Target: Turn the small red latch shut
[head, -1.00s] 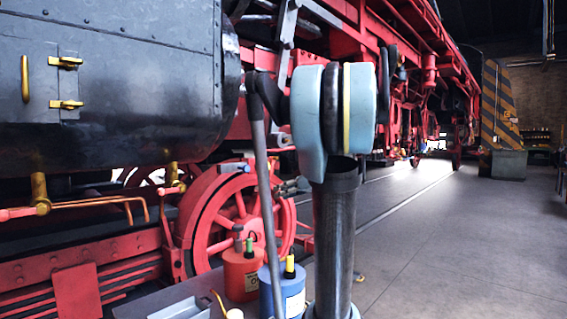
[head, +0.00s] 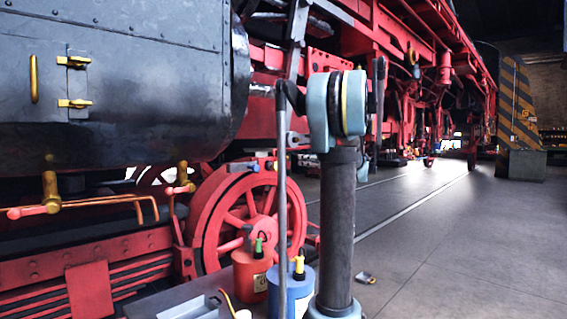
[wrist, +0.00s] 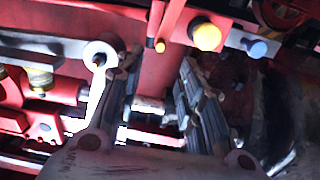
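No part can be made out surely as the small red latch. In the head view, a small red handle (head: 28,211) sits on a brass fitting at the lower left, and a second one (head: 180,189) is right of it; I cannot tell whether either is the latch. My gripper (wrist: 155,72) shows in the wrist view, its two dark fingers spread apart with nothing seen between them. A red bar with yellow knobs (wrist: 207,36) and a blue knob (wrist: 257,48) lies beyond the fingertips. In the head view my gripper cannot be made out behind my arm.
The dark locomotive tank (head: 120,110) fills the upper left. A red wheel (head: 225,215) stands below it. A red can (head: 250,275) and a blue can (head: 298,290) stand beside a grey tray (head: 188,308).

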